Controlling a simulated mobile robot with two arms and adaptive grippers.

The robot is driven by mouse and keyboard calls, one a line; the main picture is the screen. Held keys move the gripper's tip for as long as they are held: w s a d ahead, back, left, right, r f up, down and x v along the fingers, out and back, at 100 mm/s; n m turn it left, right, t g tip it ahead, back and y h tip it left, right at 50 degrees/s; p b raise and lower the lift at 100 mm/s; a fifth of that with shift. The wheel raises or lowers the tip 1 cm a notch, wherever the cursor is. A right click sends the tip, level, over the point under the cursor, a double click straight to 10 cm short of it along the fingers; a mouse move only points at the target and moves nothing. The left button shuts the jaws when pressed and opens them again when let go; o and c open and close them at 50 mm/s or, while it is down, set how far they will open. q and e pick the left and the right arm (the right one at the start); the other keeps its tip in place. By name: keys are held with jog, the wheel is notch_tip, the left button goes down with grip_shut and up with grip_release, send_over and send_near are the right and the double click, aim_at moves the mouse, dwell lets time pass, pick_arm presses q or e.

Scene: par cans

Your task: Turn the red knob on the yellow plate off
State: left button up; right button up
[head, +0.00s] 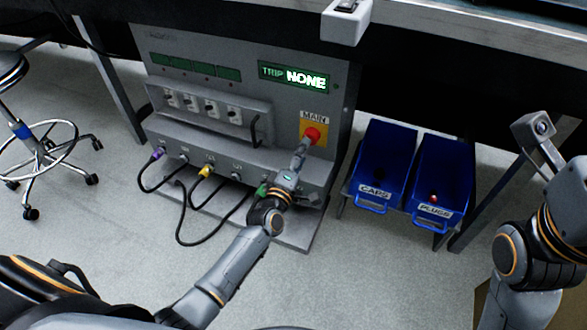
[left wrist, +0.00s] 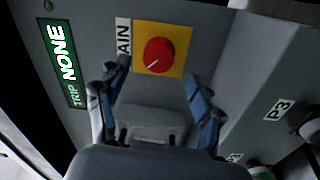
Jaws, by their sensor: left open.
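The red knob (head: 312,135) sits on the yellow plate (head: 322,128), under the MAIN label on the grey panel's right side. In the left wrist view the round red knob (left wrist: 158,56) is centred on the yellow plate (left wrist: 176,31). My left gripper (head: 302,152) is just in front of and below the knob in the head view. In the left wrist view the left gripper's (left wrist: 158,76) fingers are spread, with nothing between them. The fingertips are near the plate's lower corners; I cannot tell the gap to the knob. My right gripper is not clearly visible.
A green display (head: 296,77) reads TRIP NONE. Breaker switches (head: 204,106) and plugged cables (head: 190,243) are left of the plate. Blue bins marked CAPS (head: 375,187) and PLUGS (head: 438,208) stand right of the cabinet. A wheeled stool (head: 38,135) is far left.

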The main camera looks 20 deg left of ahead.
pick_arm(q)
jog(key=s, duration=0.6)
jog(key=shift+s+a+f, duration=0.15)
jog(key=shift+s+f, duration=0.05)
jog(key=shift+s, duration=0.2)
